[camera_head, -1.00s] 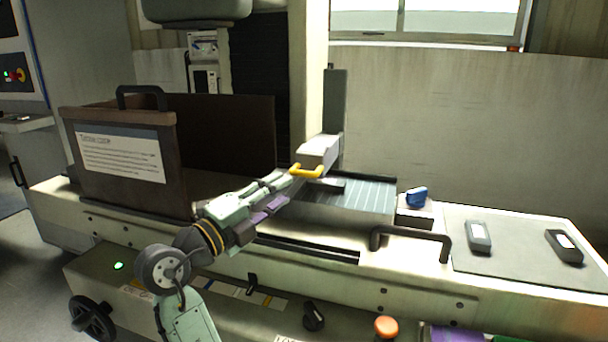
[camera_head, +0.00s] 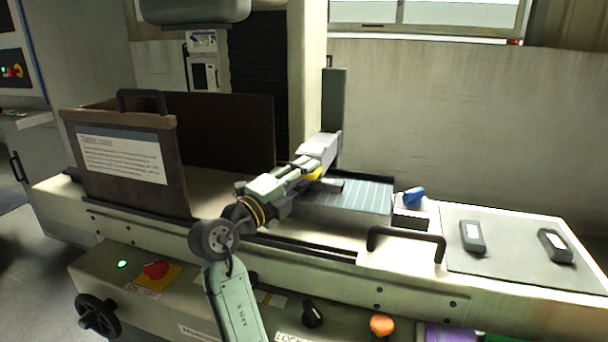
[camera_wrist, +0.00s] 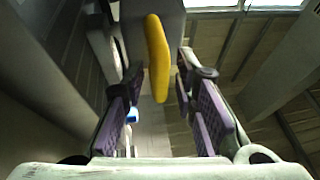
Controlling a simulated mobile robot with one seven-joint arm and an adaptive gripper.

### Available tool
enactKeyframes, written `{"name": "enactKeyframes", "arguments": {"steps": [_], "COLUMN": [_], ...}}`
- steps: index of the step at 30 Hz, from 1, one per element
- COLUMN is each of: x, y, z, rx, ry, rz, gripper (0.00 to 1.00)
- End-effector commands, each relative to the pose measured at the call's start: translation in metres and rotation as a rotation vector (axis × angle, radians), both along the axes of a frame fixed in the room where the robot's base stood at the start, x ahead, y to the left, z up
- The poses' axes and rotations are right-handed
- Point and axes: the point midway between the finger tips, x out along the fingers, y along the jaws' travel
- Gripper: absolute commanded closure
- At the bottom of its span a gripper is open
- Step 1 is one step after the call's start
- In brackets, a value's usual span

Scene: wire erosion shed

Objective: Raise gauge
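The gauge appears to be the pale grey block (camera_head: 319,146) on a dark upright column (camera_head: 334,97) at the machine's middle. A yellow handle (camera_head: 315,174) sticks out below the block, partly hidden by my gripper (camera_head: 308,167). In the wrist view, the yellow handle (camera_wrist: 157,58) shows between the purple-padded fingers of my gripper (camera_wrist: 157,68), with gaps on both sides. The fingers are open, and neither visibly touches the handle. The block's underside shows behind the handle in the wrist view.
A ribbed grey plate (camera_head: 345,200) lies below the block. A blue knob (camera_head: 414,197) and a black rail handle (camera_head: 407,240) are to the right. A brown panel with a sign (camera_head: 125,160) stands left. Two handheld devices lie on a grey mat (camera_head: 505,225).

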Motion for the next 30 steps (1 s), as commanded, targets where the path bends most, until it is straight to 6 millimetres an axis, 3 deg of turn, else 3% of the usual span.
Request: {"name": "enactKeyframes", "arguments": {"steps": [11, 30], "x": [-0.0003, -0.0005], "y": [0.0002, 0.0002], "z": [0.0003, 0.0021], "rx": [0.000, -0.001], "ry": [0.000, -0.002], "rz": [0.000, 0.000], "gripper": [1.00, 1.00]}}
